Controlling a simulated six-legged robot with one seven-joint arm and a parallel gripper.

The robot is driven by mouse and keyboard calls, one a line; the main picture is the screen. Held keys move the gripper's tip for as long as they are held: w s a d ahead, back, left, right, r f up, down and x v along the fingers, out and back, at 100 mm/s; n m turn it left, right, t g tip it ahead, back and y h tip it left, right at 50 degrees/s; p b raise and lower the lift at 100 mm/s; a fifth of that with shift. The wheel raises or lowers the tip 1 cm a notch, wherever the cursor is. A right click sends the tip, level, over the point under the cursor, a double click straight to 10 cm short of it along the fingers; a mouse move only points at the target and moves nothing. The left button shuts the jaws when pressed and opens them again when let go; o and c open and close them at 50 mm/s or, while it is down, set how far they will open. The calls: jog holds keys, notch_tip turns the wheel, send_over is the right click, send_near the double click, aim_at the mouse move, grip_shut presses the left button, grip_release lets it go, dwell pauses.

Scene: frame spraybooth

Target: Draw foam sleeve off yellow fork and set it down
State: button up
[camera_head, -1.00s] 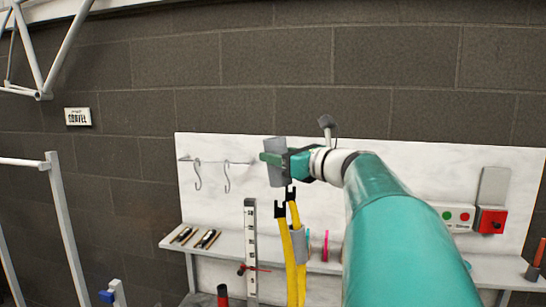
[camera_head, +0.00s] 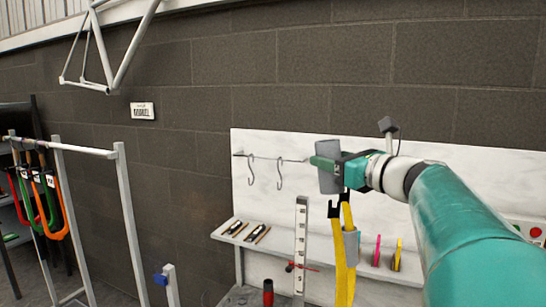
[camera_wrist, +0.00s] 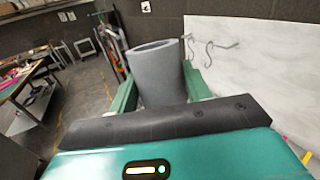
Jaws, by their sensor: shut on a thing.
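My gripper (camera_head: 325,164) is shut on a grey foam sleeve (camera_head: 328,182), a hollow tube held roughly upright. In the wrist view the same sleeve (camera_wrist: 158,75) stands between the green fingers with its open end up. The yellow fork (camera_head: 340,275) stands upright below, its dark tips just under the held sleeve and a little right of it. The held sleeve appears clear of the fork.
A rail with two empty hooks (camera_head: 280,172) is on the white board left of my gripper. A shelf (camera_head: 228,231) holds small tools. An upright scale (camera_head: 301,235) stands left of the fork. A rack with coloured forks (camera_head: 50,205) is at far left.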

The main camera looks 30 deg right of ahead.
jog(key=shift+s+a, duration=1)
jog(key=shift+a, duration=0.25)
jog(key=shift+w+f, duration=0.1)
